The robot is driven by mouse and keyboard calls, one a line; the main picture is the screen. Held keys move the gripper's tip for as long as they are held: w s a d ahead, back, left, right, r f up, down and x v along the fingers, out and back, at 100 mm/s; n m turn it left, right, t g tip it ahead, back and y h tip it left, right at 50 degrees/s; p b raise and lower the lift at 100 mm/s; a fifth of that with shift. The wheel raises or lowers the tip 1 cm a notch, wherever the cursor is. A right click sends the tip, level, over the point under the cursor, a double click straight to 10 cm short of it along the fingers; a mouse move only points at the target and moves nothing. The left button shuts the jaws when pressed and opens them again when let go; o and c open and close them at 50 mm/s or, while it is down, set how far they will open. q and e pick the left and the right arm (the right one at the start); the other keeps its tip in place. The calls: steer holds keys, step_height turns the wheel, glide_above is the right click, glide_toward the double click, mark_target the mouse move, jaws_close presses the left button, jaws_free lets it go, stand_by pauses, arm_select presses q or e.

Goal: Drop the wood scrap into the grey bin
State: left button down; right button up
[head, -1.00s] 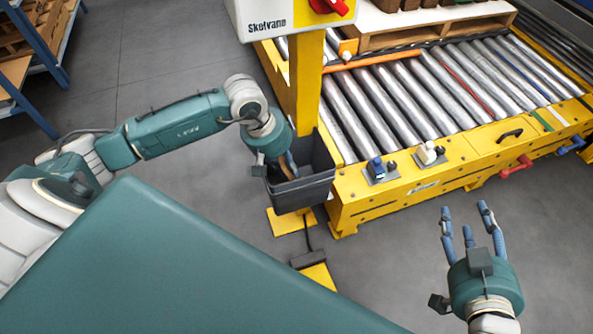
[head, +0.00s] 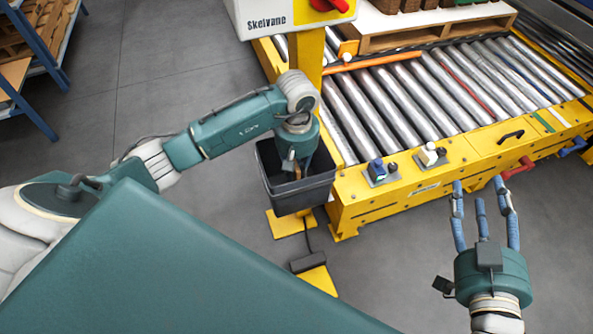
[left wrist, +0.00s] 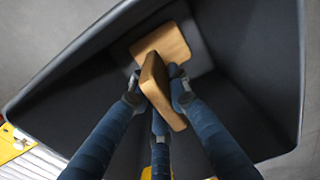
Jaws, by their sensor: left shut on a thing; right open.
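The grey bin (head: 303,196) hangs on the yellow post beside the conveyor. My left gripper (head: 294,170) points down into the bin's mouth. In the left wrist view its blue fingers are shut on a wood scrap (left wrist: 158,88), a tan block held tilted inside the bin's walls (left wrist: 245,55). A second flat tan wood piece (left wrist: 163,43) shows beyond it, on the bin floor. My right gripper (head: 483,192) is open and empty over the floor in front of the conveyor, at the lower right.
The yellow-framed roller conveyor (head: 400,100) fills the right, with blue and white buttons (head: 376,168) and a red handle (head: 518,167) on its near side. A wooden pallet (head: 430,28) sits at its far end. A shelf rack (head: 30,60) stands far left.

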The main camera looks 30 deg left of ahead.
mark_target(296, 161)
arm_select(q)
steer(key=shift+f+b, duration=0.3)
steer(key=shift+f, duration=0.25)
steer(key=c, duration=1.6)
jaws_free()
steer(key=shift+c, duration=0.2)
arm_select(e)
steer(key=r+t, duration=0.1)
steer(key=r, duration=0.2)
steer(key=a+r+t, duration=0.1)
steer(key=r, duration=0.1)
steer(key=shift+w+r+t+y, duration=0.15)
steer(key=shift+r+t+y, duration=0.15)
steer(key=shift+y, duration=0.1)
